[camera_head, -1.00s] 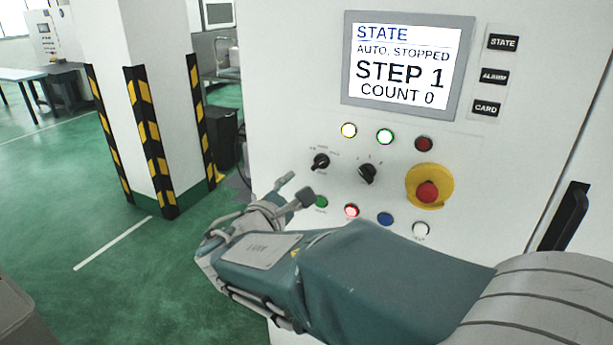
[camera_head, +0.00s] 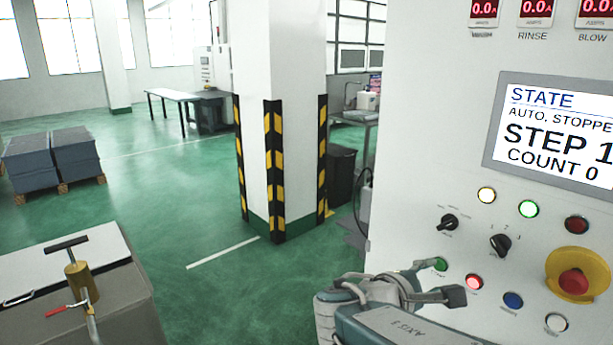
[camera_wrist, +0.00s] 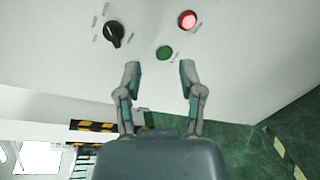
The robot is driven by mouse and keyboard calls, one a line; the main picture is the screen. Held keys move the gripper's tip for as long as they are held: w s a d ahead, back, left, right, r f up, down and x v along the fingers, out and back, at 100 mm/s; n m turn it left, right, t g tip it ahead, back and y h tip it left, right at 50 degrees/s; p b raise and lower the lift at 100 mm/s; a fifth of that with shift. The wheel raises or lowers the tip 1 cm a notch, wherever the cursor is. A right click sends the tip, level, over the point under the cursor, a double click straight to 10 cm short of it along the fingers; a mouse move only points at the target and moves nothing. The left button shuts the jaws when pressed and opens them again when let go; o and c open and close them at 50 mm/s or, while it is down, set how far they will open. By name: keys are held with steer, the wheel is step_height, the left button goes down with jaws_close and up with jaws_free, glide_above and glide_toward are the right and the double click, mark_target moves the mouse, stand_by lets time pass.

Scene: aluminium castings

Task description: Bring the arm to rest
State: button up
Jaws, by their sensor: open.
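My gripper (camera_head: 447,279) is at the lower middle of the head view, in front of the white control panel (camera_head: 420,130). It is open and empty. In the wrist view my gripper (camera_wrist: 158,80) has its two fingers spread apart, pointing towards the panel. The green button (camera_wrist: 164,53) shows just beyond the gap between the fingertips, with the lit red button (camera_wrist: 188,20) and a black rotary switch (camera_wrist: 115,34) farther up. I cannot tell whether a fingertip touches the panel.
The panel screen (camera_head: 560,135) reads AUTO. STOPPED, STEP 1, COUNT 0. A red emergency stop (camera_head: 573,282) sits at right. A striped pillar (camera_head: 275,130) stands left of the panel. A grey box (camera_head: 120,300) with a brass fitting is at lower left. Green floor between is clear.

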steer(key=s+d+f+m+g+y, duration=0.1)
steer(key=s+f+m+g+y, duration=0.4)
steer(key=s, duration=0.4)
steer(key=s+a+f+m+t+y, duration=0.2)
steer(key=s+a+m+y, duration=0.3)
steer(key=a+m+y, duration=0.3)
steer(key=shift+s+a+f+m, duration=0.15)
steer(key=shift+f+m, duration=0.15)
steer(key=shift+f, duration=0.2)
stand_by(0.9)
